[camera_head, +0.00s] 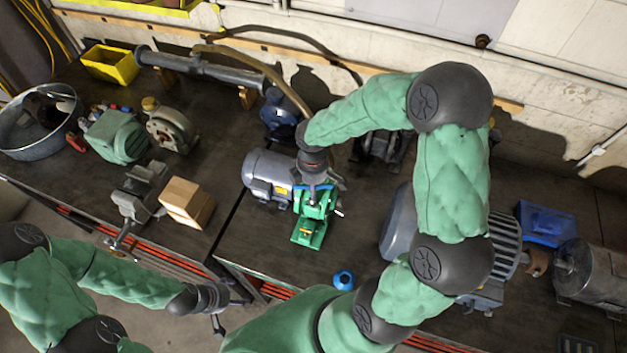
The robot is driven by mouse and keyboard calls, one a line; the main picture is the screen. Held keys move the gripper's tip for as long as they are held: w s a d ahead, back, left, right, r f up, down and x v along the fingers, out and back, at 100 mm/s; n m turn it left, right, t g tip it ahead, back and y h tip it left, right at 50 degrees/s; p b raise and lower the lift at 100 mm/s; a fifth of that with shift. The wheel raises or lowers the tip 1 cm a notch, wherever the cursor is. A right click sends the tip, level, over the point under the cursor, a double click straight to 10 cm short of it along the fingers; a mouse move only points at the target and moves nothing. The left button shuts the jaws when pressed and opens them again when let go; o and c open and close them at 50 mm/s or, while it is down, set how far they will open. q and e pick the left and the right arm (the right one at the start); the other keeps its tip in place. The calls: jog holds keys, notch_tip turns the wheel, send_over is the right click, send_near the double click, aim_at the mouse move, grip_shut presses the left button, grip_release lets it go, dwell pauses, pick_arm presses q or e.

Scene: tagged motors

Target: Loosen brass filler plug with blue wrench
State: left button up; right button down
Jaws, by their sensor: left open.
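A green pump (309,231) stands on the workbench, coupled to a grey motor (268,176). A small brass-yellow spot (305,231) shows on it; I cannot tell whether it is the filler plug. My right gripper (316,192) is over the upper part of the pump, pointing down; its fingers blend with the pump, so I cannot tell what they hold. My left gripper (219,322) is open, low in front of the bench edge and away from the pump. I cannot make out a blue wrench.
A small blue round object (343,280) lies near the bench's front edge. A cardboard box (187,203) and a vise (139,191) stand left of the pump. A large grey motor (400,226) and a blue box (546,223) are to the right.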

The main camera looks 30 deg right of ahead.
jog(key=n+p, duration=0.1)
jog(key=n, duration=0.2)
jog(key=n+p, duration=0.1)
jog(key=shift+r+p, duration=0.25)
jog(key=shift+p, duration=0.05)
jog(key=shift+f+n, duration=0.15)
jog(key=shift+n, duration=0.35)
jog(key=shift+f+m+b, duration=0.15)
jog(key=shift+m+b, duration=0.3)
jog(key=shift+m, duration=0.05)
jog(key=shift+r+p, duration=0.85)
jog(key=shift+r, duration=0.3)
jog(key=shift+r+p, duration=2.05)
jog(key=shift+r, duration=0.5)
jog(key=shift+f, duration=0.15)
